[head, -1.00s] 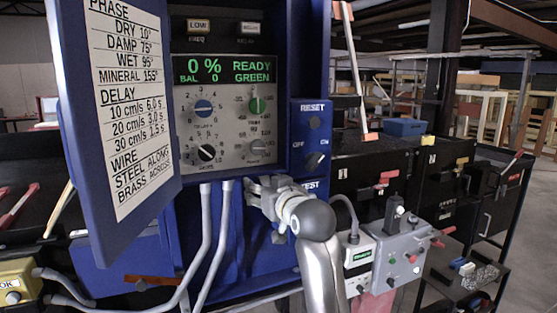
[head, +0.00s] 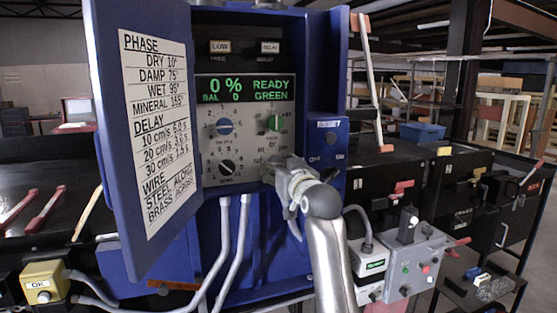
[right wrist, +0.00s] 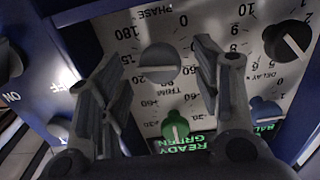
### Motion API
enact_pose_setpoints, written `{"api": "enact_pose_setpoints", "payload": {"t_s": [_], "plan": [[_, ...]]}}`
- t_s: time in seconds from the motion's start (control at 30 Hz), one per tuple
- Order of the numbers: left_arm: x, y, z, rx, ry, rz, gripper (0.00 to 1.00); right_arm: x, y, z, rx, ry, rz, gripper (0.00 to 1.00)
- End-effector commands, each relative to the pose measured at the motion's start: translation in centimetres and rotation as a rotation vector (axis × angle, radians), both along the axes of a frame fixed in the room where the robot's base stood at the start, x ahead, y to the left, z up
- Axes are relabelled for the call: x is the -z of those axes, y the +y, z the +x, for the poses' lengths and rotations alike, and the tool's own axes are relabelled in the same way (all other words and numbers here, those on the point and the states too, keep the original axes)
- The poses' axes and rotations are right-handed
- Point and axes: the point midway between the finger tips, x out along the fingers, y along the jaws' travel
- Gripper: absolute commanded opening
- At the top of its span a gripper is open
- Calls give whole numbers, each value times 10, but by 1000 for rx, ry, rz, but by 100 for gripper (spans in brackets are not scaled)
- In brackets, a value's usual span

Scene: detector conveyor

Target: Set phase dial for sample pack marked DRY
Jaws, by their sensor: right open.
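My right gripper (head: 272,169) is at the lower right of the control panel (head: 246,145) and hides the dial there in the head view. In the right wrist view, which is upside down, its open fingers (right wrist: 158,56) stand on either side of the grey PHASE dial (right wrist: 160,68). I cannot tell whether they touch it. The dial's scale shows numbers including 0 and 150. The chart (head: 159,125) on the open door reads PHASE, DRY 10°. The display (head: 245,88) reads 0 %, BAL 0, READY GREEN. The sample pack is not identifiable. My left gripper is not in view.
The open blue door (head: 110,150) blocks the left. Grey conduits (head: 222,250) run below. A yellow OK box (head: 42,280) stands lower left.

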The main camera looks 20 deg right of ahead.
Motion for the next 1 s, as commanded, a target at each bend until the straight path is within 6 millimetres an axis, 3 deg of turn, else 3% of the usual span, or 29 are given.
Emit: {"api": "enact_pose_setpoints", "payload": {"t_s": [0.2,0.5,0.87,1.0], "plan": [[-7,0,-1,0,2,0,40,0,1,12,0,1,0,58],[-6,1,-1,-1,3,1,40,1,1,13,0,0,0,58],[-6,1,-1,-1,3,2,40,1,0,13,0,0,0,13],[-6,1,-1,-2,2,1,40,1,0,13,0,0,-6,13]]}}
